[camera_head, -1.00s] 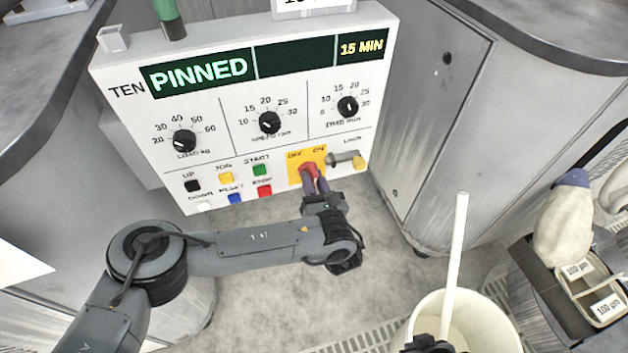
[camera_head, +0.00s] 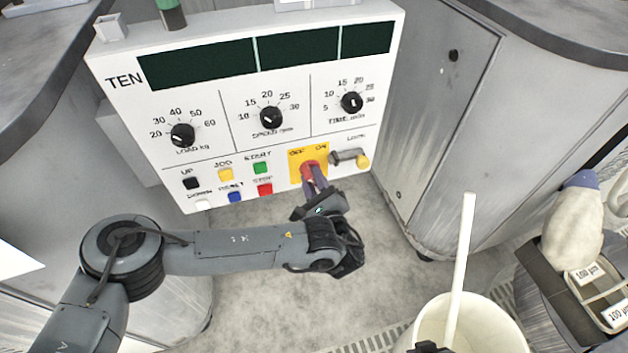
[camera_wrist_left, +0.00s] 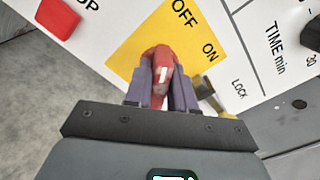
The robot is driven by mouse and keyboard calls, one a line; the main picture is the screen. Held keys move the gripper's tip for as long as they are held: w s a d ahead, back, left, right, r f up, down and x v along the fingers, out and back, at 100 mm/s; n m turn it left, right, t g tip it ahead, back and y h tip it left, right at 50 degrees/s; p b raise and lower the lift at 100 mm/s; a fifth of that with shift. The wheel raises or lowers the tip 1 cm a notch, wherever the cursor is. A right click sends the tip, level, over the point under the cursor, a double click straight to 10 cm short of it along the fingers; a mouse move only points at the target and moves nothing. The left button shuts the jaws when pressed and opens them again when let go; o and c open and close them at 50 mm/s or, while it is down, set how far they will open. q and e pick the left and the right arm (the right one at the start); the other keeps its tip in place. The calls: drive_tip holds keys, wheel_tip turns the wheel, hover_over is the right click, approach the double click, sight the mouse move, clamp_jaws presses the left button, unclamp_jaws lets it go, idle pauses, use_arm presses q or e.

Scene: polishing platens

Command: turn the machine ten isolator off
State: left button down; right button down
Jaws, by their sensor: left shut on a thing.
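The machine marked TEN is a white control panel (camera_head: 225,104). Its red isolator handle (camera_head: 307,172) sits on a yellow plate (camera_head: 295,167) marked OFF and ON at the panel's lower right. My left gripper (camera_head: 317,183) is shut on the red handle, its purple fingers on either side of it. In the left wrist view the red handle (camera_wrist_left: 158,62) shows between the fingers, with a white mark on it; OFF is above it and ON to its right. The panel's displays (camera_head: 198,65) are dark. My right gripper does not show clearly.
A silver hasp and brass lock (camera_head: 350,158) are just right of the yellow plate. Coloured push buttons, including a red one (camera_head: 265,189), are close on its left. A white bucket (camera_head: 485,325) with a stick (camera_head: 461,250) stands at the lower right.

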use_arm(q)
drive_tip(key=shift+f+n, duration=0.1)
drive_tip(key=shift+n, duration=0.5)
drive_tip(key=c, duration=1)
unclamp_jaws()
drive_tip(key=shift+c, duration=0.2)
drive_tip(key=shift+s, duration=0.15)
